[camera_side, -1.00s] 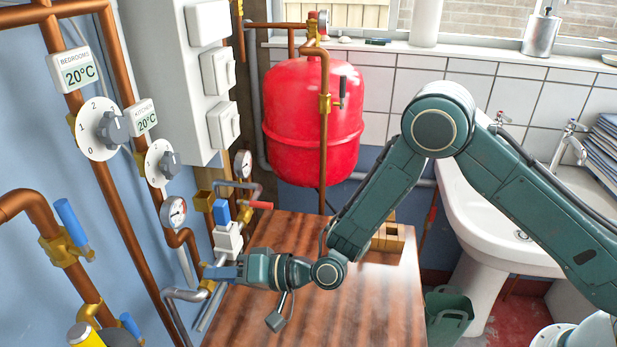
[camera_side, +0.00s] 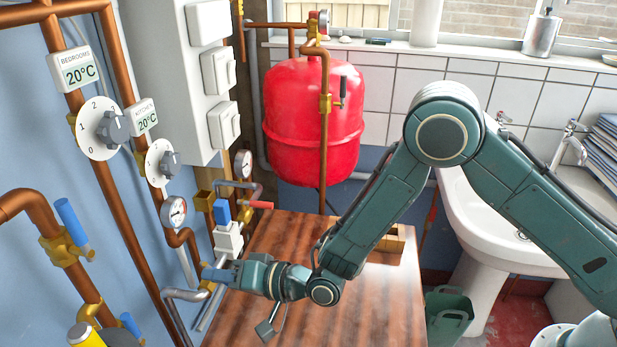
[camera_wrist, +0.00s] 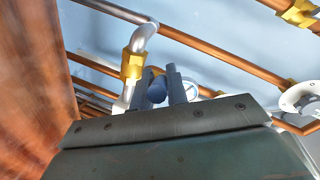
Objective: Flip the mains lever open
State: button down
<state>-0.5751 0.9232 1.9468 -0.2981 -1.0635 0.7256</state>
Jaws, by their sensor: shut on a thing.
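The mains lever shows in the wrist view as a blue, round-ended handle (camera_wrist: 157,91) at a brass valve (camera_wrist: 132,64) on a grey pipe. My gripper (camera_wrist: 160,88) has one finger on each side of this handle and is shut on it. In the side view my gripper (camera_side: 217,273) reaches left to the grey pipe, beside the small brass fitting (camera_side: 207,285). There its fingers hide most of the lever, so its exact angle cannot be told.
A pressure gauge (camera_side: 173,212) and a white block with a blue top (camera_side: 228,238) stand close above my gripper. Another blue-handled valve (camera_side: 72,222) is at the left. The wooden tabletop (camera_side: 375,305) lies below and right of my wrist. A red tank (camera_side: 300,120) stands behind.

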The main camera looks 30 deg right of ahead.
jog(key=c, duration=1.4)
grip_release()
jog(key=shift+s+d, duration=0.15)
jog(key=shift+v, duration=5.7)
jog(key=shift+s+d, duration=0.1)
jog(key=shift+d, duration=0.05)
